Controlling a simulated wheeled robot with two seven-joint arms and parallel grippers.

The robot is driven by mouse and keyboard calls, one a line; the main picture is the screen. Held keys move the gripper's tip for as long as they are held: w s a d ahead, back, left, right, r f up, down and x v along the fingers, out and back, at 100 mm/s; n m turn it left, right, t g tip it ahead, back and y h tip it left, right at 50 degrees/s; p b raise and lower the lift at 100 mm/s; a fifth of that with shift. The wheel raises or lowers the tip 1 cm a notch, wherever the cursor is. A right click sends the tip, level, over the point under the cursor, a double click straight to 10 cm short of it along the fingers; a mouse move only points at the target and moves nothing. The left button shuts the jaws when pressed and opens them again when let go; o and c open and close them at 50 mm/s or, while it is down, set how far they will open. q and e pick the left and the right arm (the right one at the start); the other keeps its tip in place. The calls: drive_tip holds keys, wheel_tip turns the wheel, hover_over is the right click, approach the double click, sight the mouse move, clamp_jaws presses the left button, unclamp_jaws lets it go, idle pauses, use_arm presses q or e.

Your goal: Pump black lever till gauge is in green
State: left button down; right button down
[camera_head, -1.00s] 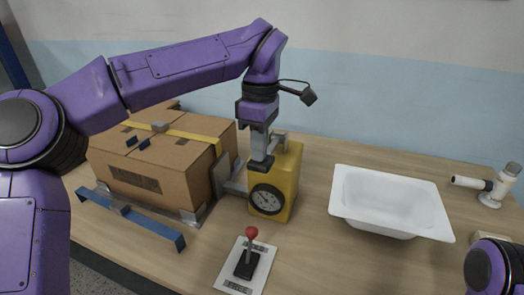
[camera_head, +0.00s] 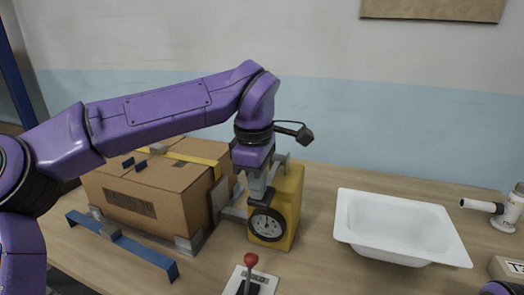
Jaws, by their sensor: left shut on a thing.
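A yellow pump box (camera_head: 288,200) stands on the table, with a round gauge (camera_head: 266,224) on its front. The gauge face is dark-rimmed and partly covered at the top; its needle and any green zone are too small to read. My left gripper (camera_head: 260,192) reaches down in front of the box, just above the gauge. It is shut on the black lever (camera_head: 264,200), which is mostly hidden by the fingers. My right gripper is out of view; only a bit of my right arm shows at the bottom right corner.
A cardboard box (camera_head: 150,198) sits left of the pump in a clamp with a blue bar (camera_head: 120,245). A red-knobbed joystick (camera_head: 251,260) stands in front. A white tub (camera_head: 400,228) is to the right, with a white pipe fitting (camera_head: 505,212) beyond it.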

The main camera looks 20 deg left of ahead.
use_arm(q)
drive_tip(key=shift+s+f, duration=0.1)
drive_tip(key=shift+f, duration=0.35)
wheel_tip(320, 180, up, 6)
drive_tip(key=p, duration=0.6)
drive_tip(key=shift+s+f, duration=0.1)
drive_tip(key=shift+f, duration=0.05)
drive_tip(key=shift+s+r+b, duration=0.35)
drive_tip(key=shift+r+b, duration=0.2)
drive_tip(key=shift+r, duration=0.05)
wheel_tip(320, 180, up, 8)
drive_tip(key=s+p, duration=0.1)
drive_tip(key=shift+s, duration=0.25)
drive_tip(key=shift+w+f, duration=0.1)
drive_tip(key=shift+f, duration=0.05)
idle(0.7)
